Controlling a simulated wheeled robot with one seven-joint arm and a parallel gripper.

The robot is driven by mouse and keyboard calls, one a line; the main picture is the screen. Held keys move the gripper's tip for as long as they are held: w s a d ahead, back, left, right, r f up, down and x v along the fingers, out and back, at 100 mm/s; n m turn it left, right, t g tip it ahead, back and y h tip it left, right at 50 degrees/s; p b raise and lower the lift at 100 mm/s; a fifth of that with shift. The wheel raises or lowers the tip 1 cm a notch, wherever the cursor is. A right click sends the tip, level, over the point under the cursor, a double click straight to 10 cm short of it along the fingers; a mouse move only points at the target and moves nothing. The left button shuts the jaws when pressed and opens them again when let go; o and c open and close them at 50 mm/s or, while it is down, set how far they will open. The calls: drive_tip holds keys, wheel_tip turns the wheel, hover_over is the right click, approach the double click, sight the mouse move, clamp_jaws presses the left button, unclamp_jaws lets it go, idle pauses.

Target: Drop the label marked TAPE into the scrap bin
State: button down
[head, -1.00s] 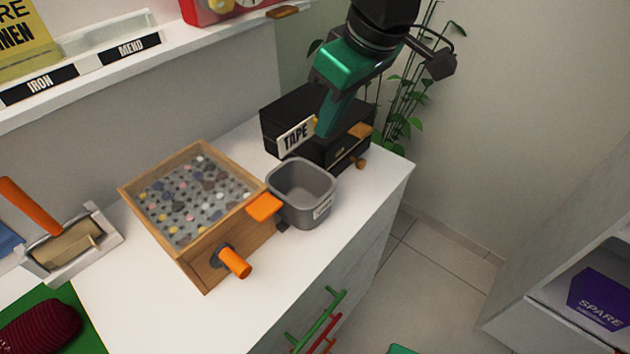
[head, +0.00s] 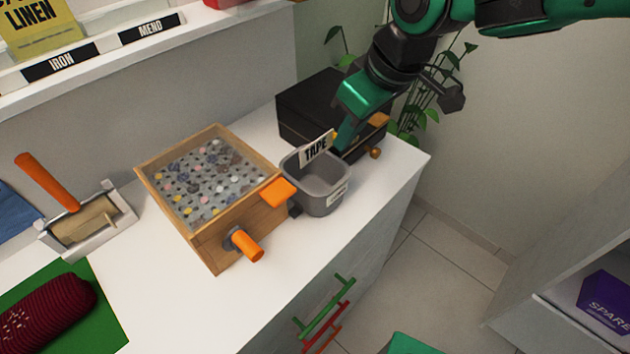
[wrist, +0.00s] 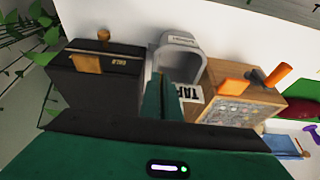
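The white label marked TAPE (head: 315,148) is held in my gripper (head: 338,143), above the back rim of the grey scrap bin (head: 325,197). In the wrist view the label (wrist: 188,93) shows at the fingers (wrist: 168,80), partly in front of the bin (wrist: 180,45). My gripper appears shut on the label's edge. The bin is open at the top and stands on the white counter. The inside that I can see looks empty. The label's lower edge is close to the bin's rim, and I cannot tell whether they touch.
A wooden box (head: 213,232) of buttons with orange handles stands left of the bin. A black box (head: 300,108) stands behind it. A lint roller (head: 85,220) and a dark red item (head: 45,310) lie at the left. The counter's front middle is clear.

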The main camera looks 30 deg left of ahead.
drive_tip(key=c, duration=1.9)
unclamp_jaws()
drive_tip(key=shift+c, duration=0.2)
drive_tip(key=v, duration=1)
drive_tip(key=shift+d+r, duration=0.2)
drive_tip(key=shift+r, duration=0.15)
drive_tip(key=shift+w+d, duration=0.1)
drive_tip(key=w+d+f+m+h, duration=0.1)
drive_tip(key=w+d+f+m, duration=0.15)
drive_tip(key=d, duration=0.85)
drive_tip(key=w+d+f+m+h, duration=0.15)
drive_tip(key=d+m, duration=0.25)
drive_tip(key=d, duration=0.6)
drive_tip(key=w+d+f+m, duration=0.3)
drive_tip(key=d+m, duration=0.1)
drive_tip(key=d, duration=0.7)
drive_tip(key=s+d+f+m, duration=0.4)
drive_tip(key=s+d+m, duration=0.1)
drive_tip(key=s+d, duration=0.4)
drive_tip(key=s+d+f+m+g+h, duration=0.1)
drive_tip(key=s+d+f+m, duration=0.3)
drive_tip(key=s+d, duration=0.5)
drive_tip(key=d+m, duration=0.1)
drive_tip(key=d, duration=0.2)
drive_tip(key=shift+m, duration=0.35)
